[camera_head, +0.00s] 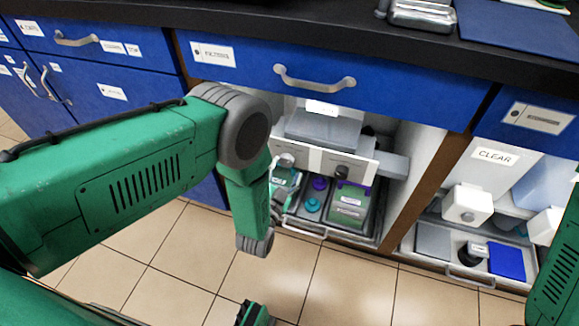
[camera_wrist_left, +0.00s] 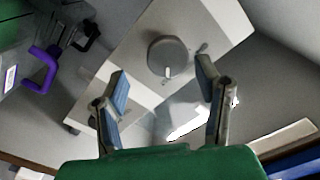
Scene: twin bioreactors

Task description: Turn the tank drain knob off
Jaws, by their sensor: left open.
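A round grey knob (camera_wrist_left: 168,58) with a pale pointer mark sits on a white panel (camera_wrist_left: 208,25) in the left wrist view. In the head view the white panel (camera_head: 318,161) is inside the open cabinet bay, with a light knob (camera_head: 285,160) and a dark knob (camera_head: 340,172). I cannot read which one is the tank drain. My left gripper (camera_wrist_left: 162,78) is open and empty, its fingers on either side of the grey knob's near side, apart from it as far as I can see. In the head view my forearm partly hides the left gripper (camera_head: 288,184). My right gripper is not in view.
A tray below the panel holds a green box (camera_head: 350,203) and a purple-topped item (camera_head: 319,184). A blue drawer (camera_head: 265,72) and black countertop (camera_head: 350,30) overhang the bay. A second bay at right has a white block with a knob (camera_head: 466,205). The tiled floor in front is mostly clear.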

